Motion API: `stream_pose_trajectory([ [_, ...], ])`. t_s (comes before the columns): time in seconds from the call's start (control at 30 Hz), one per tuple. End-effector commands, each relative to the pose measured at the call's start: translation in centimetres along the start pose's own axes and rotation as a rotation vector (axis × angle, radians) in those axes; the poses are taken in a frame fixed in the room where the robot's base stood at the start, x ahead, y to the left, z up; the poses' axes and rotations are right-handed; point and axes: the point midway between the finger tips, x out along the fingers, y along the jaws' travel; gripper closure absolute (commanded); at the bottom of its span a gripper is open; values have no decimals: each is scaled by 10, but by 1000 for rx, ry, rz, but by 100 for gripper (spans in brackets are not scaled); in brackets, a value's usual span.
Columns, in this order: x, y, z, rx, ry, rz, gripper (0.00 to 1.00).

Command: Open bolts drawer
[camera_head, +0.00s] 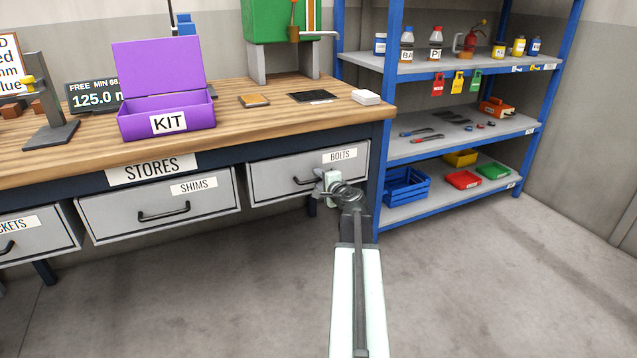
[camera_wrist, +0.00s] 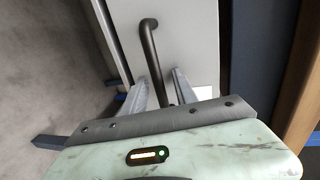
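The bolts drawer (camera_head: 275,178) is a grey front with a BOLTS label and a dark bar handle (camera_head: 305,181), at the right end of the bench. It looks shut, level with the other drawers. My gripper (camera_head: 322,184) is at the right part of this handle and hides some of it. In the wrist view, the handle (camera_wrist: 152,50) runs between the two fingers of my gripper (camera_wrist: 160,88). The fingers stand apart with gaps beside the bar, so the gripper looks open around it. Contact with the handle is not clear.
The shims drawer (camera_head: 160,205) is to the left. A blue shelf rack (camera_head: 385,150) with bins stands close on the right, by the bench leg. A purple kit box (camera_head: 160,105) sits on the bench top. The floor in front is clear.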

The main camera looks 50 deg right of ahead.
Motion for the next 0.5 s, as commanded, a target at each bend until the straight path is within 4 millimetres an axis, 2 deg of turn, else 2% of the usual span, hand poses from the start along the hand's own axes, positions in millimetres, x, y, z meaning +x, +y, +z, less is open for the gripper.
stream_pose_trajectory([
  [0.1, -1, 0, 0, 0, 0, 0, 68],
  [0.2, -1, 0, 0, 0, 0, 0, 96],
  [0.23, -1, 0, 0, 0, 0, 0, 100],
  [0.5, -1, 0, -1, 0, 1, 0, 100],
])
